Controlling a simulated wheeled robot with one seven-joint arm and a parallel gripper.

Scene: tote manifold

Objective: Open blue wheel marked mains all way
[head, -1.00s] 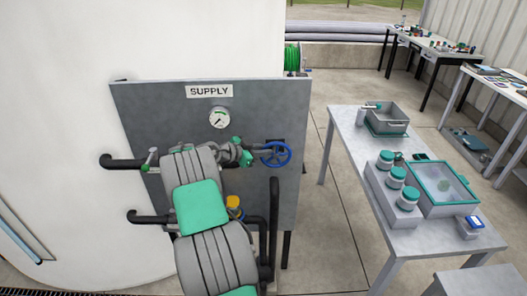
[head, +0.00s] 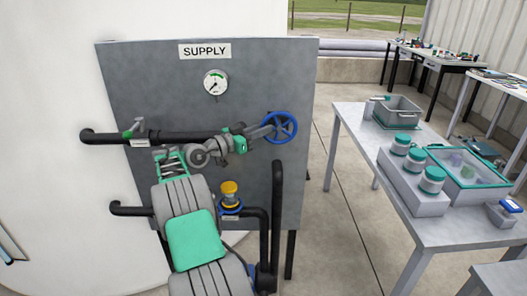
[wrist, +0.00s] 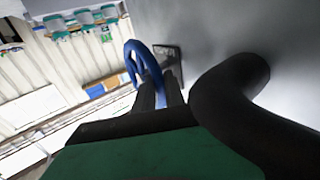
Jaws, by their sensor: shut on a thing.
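The blue wheel (head: 291,125) is mounted at the right side of the grey supply panel (head: 150,85). It also shows in the wrist view (wrist: 131,62), where it is seen nearly edge-on. My gripper (head: 270,128) reaches it from the left and is shut on the left part of its rim. In the wrist view my two dark fingers (wrist: 161,94) meet the rim close to the wall plate. I cannot read a mains mark on or beside the wheel. My gripper hides part of the wheel's left side.
A gauge (head: 215,82) sits under the SUPPLY sign. A thick black pipe (head: 277,215) rises below the wheel and shows close beside my gripper in the wrist view. A table (head: 430,229) with jars stands right.

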